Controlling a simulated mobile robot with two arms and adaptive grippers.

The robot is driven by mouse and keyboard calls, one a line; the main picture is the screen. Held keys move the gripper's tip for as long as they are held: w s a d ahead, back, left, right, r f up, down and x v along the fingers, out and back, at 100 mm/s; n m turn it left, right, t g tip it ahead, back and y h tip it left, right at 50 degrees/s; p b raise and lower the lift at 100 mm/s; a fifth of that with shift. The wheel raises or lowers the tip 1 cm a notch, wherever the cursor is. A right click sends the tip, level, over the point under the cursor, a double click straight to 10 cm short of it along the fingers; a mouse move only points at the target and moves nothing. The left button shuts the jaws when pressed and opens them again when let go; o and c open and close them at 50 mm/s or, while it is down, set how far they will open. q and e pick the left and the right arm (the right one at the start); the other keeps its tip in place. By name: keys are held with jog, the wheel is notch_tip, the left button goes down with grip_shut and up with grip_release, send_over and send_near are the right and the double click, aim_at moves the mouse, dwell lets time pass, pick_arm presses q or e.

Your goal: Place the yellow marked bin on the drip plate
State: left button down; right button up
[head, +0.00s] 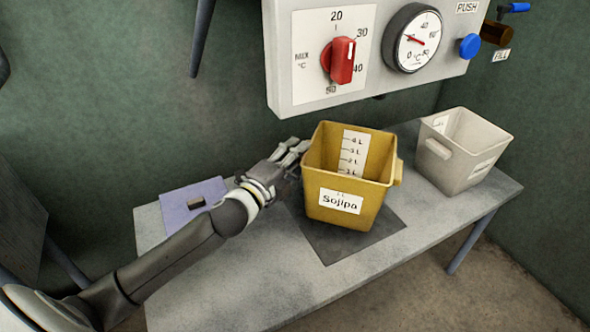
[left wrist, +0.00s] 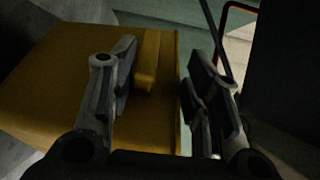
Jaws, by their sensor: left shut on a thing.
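The yellow bin (head: 372,196), labelled "Sojipa" with a litre scale inside, is upright and looks empty in the head view. It is over the dark drip plate (head: 330,247), whose front and side parts show around its base. I cannot tell whether the base touches the plate or is slightly above it. My left gripper (head: 293,155) is shut on the bin's left side near the rim. In the left wrist view the fingers (left wrist: 160,85) are on either side of the yellow wall and handle (left wrist: 147,60). My right gripper is not in view.
A white bin (head: 450,172) stands on the grey table (head: 235,272) to the right. A purple board (head: 178,205) lies at the left. The control box (head: 380,75) with red knob, gauge and blue button hangs above and behind the yellow bin. The table's front left is clear.

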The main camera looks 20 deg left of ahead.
pick_arm(q)
jog(key=shift+w+f+b, duration=0.1)
jog(key=shift+f+b, duration=0.6)
jog(key=shift+f, duration=1)
jog(key=c, duration=0.8)
grip_release()
jog(key=shift+a, duration=0.1)
jog(key=shift+o, duration=0.2)
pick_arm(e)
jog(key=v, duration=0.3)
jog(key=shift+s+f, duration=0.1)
pick_arm(q)
jog(key=s+a, duration=0.1)
jog(key=s, duration=1.1)
jog(key=shift+a+p, duration=0.4)
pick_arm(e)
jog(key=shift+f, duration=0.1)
pick_arm(q)
jog(key=shift+w, duration=0.1)
